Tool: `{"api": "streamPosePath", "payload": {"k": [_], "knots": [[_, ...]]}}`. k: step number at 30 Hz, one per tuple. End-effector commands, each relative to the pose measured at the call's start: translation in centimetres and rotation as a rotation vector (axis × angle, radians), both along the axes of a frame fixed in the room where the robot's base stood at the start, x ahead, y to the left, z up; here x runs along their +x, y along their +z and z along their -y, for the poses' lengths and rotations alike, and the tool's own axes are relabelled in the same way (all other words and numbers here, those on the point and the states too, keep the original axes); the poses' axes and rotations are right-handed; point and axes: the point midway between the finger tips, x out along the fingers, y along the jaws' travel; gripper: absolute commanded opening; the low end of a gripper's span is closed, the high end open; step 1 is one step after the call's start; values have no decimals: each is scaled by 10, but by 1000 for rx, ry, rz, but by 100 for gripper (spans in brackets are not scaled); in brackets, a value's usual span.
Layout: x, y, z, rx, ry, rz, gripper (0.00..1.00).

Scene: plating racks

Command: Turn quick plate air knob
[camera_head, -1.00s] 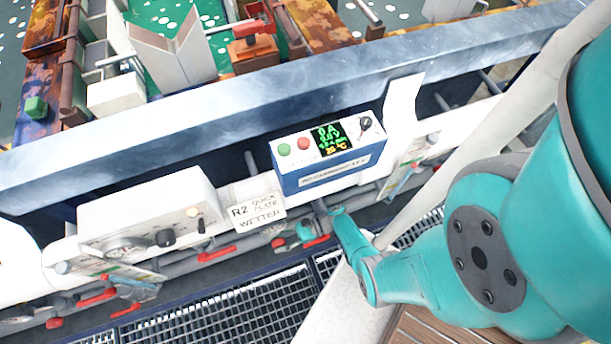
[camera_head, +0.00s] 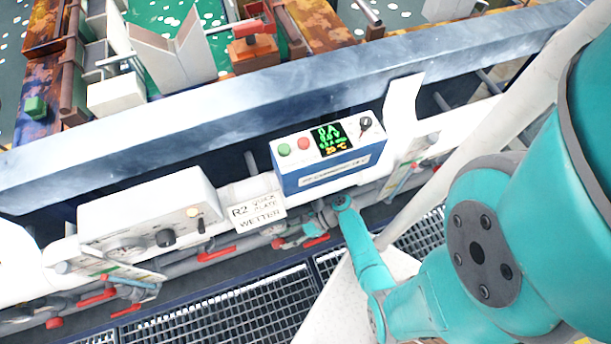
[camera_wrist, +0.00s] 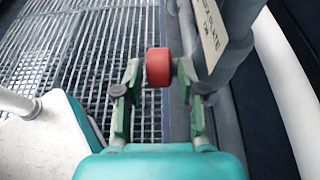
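A red knob (camera_wrist: 158,67) stands ahead of my gripper (camera_wrist: 157,72) in the wrist view, between the two green fingertips. The fingers are apart; a gap shows at the left fingertip, and the right one is close to the knob or touching it. In the head view a red handle (camera_head: 316,240) lies on the pipes below the blue control box, close to my wrist; I cannot tell if it is the same part. My fingers are mostly hidden there. A white sign (camera_head: 256,212) reading "R2 quick plate wetter" hangs just left of it.
The blue and white control box (camera_head: 330,155) sits above the pipes. More red handles (camera_head: 216,253) lie along the pipe run to the left. A white gauge box (camera_head: 155,215) is at left. Grey grating (camera_head: 255,305) lies below, and a thick grey pipe (camera_wrist: 218,70) runs right of the knob.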

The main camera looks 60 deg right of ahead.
Motion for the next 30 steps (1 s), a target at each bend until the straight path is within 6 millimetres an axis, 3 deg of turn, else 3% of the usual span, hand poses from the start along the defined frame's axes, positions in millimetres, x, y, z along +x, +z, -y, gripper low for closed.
{"api": "streamPosePath", "payload": {"k": [15, 30], "knots": [[-35, 24, 48, 0, -2, 1, 40], [-39, 27, 53, 0, 0, 0, 40]]}}
